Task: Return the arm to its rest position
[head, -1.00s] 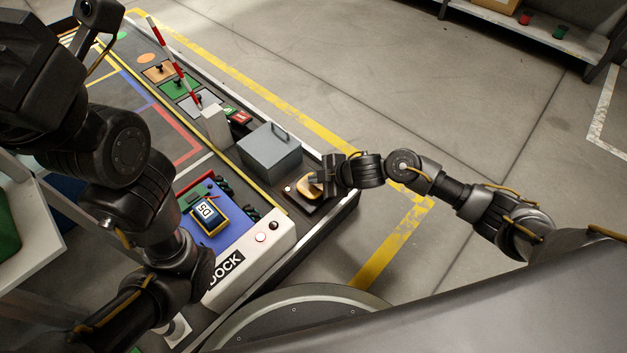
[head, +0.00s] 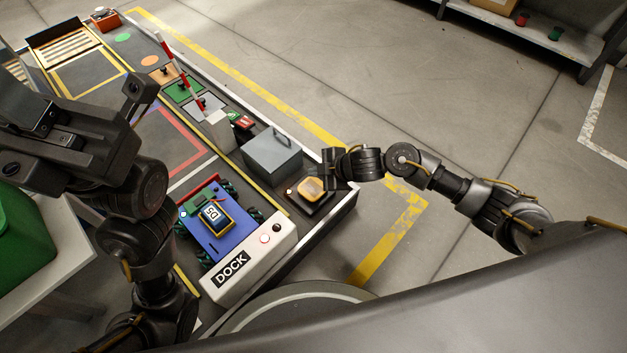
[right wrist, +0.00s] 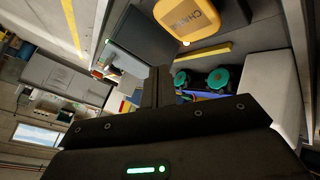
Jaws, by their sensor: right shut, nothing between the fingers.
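My right gripper (head: 329,168) is shut and empty. In the head view it hangs at the right edge of the bench, just right of the orange-yellow block (head: 311,188) on its dark base and apart from it. In the right wrist view its closed fingers (right wrist: 157,88) point toward the bench, and the yellow block (right wrist: 188,18), with partly readable lettering, shows beyond them at the top. My left arm fills the left of the head view, with its dark end (head: 137,92) above the bench; its jaw state is unclear.
A grey box with a handle (head: 272,155) stands behind the yellow block. A red-and-white striped pole (head: 180,75) rises farther back. Open floor lies right of the bench.

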